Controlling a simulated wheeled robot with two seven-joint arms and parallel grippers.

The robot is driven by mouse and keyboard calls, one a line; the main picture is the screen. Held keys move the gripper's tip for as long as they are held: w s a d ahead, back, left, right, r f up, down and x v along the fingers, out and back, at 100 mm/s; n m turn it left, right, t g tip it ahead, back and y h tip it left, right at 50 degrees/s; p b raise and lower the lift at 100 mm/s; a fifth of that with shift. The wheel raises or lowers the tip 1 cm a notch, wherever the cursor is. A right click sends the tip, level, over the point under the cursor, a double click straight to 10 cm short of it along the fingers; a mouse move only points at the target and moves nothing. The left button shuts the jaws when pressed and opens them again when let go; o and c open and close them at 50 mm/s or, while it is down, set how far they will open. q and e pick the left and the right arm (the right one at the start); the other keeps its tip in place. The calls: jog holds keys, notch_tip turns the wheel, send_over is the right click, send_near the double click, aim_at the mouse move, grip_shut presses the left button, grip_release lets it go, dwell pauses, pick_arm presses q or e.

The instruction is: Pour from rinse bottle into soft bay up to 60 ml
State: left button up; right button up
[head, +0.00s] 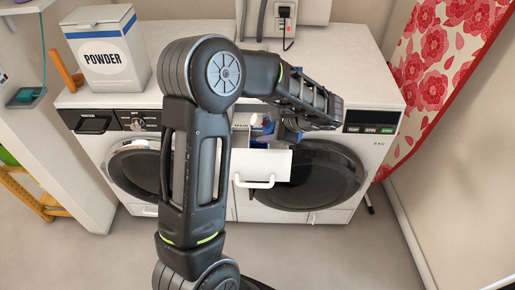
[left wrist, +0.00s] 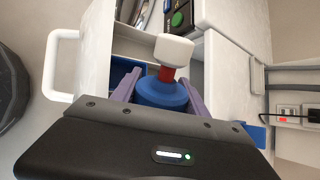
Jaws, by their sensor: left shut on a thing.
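The rinse bottle (left wrist: 163,92), blue with a red neck and a white cap, is between the two purple fingers of my left gripper (left wrist: 160,90) in the left wrist view. The gripper is shut on it. The white cap points to the top of that picture, over the open drawer (head: 262,163). The exact tilt and any flow cannot be made out. In the head view my left gripper (head: 290,131) is above the drawer and hides part of it. A blue compartment (left wrist: 121,70) shows inside the drawer; the soft bay's label and level are not readable. My right gripper is not in view.
A washer (head: 120,160) stands left and another machine (head: 350,135) right, under a white top. A powder box (head: 103,55) stands on the top at left. A wall socket (head: 285,12) with a plug is behind. A flowered curtain (head: 440,60) hangs at right.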

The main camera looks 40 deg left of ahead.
pick_arm(q)
jog(key=shift+r+t+h, duration=0.3)
jog(key=shift+t, duration=0.1)
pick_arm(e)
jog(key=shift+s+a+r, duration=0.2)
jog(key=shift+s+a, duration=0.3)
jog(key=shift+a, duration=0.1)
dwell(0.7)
